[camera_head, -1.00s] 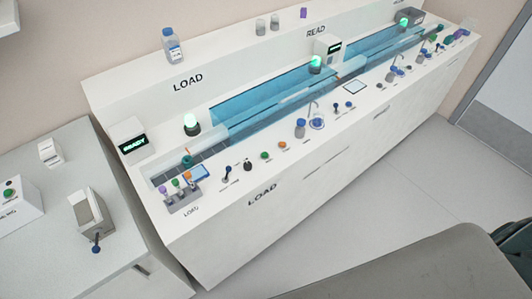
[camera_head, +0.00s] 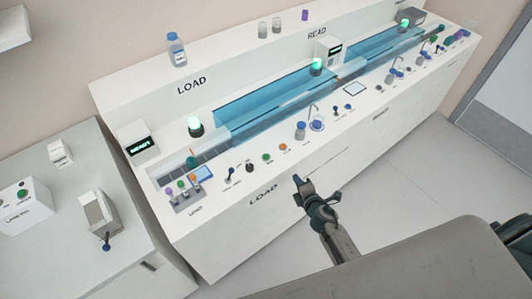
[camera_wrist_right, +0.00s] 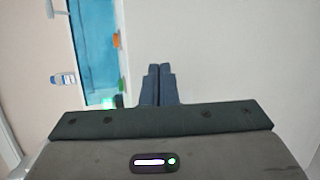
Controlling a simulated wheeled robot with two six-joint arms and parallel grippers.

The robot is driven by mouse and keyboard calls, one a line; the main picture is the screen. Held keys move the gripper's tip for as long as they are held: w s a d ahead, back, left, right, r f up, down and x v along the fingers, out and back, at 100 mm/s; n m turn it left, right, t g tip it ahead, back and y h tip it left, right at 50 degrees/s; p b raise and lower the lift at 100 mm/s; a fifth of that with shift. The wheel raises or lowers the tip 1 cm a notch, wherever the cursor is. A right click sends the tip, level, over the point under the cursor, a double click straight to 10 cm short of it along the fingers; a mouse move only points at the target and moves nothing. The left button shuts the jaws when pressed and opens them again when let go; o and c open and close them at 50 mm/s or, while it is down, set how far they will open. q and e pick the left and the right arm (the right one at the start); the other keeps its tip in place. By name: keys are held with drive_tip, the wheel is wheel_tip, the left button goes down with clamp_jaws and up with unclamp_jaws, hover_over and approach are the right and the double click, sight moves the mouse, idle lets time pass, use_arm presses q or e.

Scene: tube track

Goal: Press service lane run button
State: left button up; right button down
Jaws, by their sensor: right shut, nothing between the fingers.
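A white box (camera_head: 40,207) with a green button (camera_head: 22,194) on top stands on the left side table; its label, too small to read surely, seems to say lane run. A green button (camera_head: 266,157) and an orange button (camera_head: 284,147) sit on the front ledge of the long counter. My right gripper (camera_head: 298,182) is shut and empty, in front of the counter and apart from all the buttons. Its closed fingers (camera_wrist_right: 158,85) show in the right wrist view. My left gripper is not in view.
The long white counter (camera_head: 235,225) carries a blue channel (camera_head: 275,97), green lamps, a small tube rack (camera_head: 186,197) and several small knobs. A grey holder with a dark blue lever (camera_head: 106,242) stands near the side table's front edge. Floor in front is clear.

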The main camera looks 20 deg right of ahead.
drive_tip(key=w+a+r+n+t+y, duration=0.1)
drive_tip(key=w+r+n, duration=0.15)
drive_tip(key=r, duration=0.25)
drive_tip(key=w+a+r+n+t+y+p, duration=0.1)
drive_tip(key=w+a+r+n, duration=0.1)
drive_tip(key=r+n, duration=0.3)
drive_tip(key=w+a+r+n+t+y, duration=0.1)
drive_tip(key=w+r+n, duration=0.1)
drive_tip(key=r, duration=0.4)
drive_tip(key=n+g+y+p, duration=0.15)
drive_tip(key=n+g, duration=0.85)
drive_tip(key=n, duration=1.2)
hover_over(266, 157)
drive_tip(key=shift+s+d+r, duration=0.2)
drive_tip(key=shift+d+r, duration=0.15)
drive_tip(key=shift+d, duration=0.1)
drive_tip(key=shift+f, duration=0.15)
wheel_tip(266, 157, down, 8)
drive_tip(key=b, duration=0.6)
drive_tip(key=shift+f, duration=0.25)
drive_tip(key=shift+f+b, duration=0.4)
drive_tip(key=shift+b, duration=0.15)
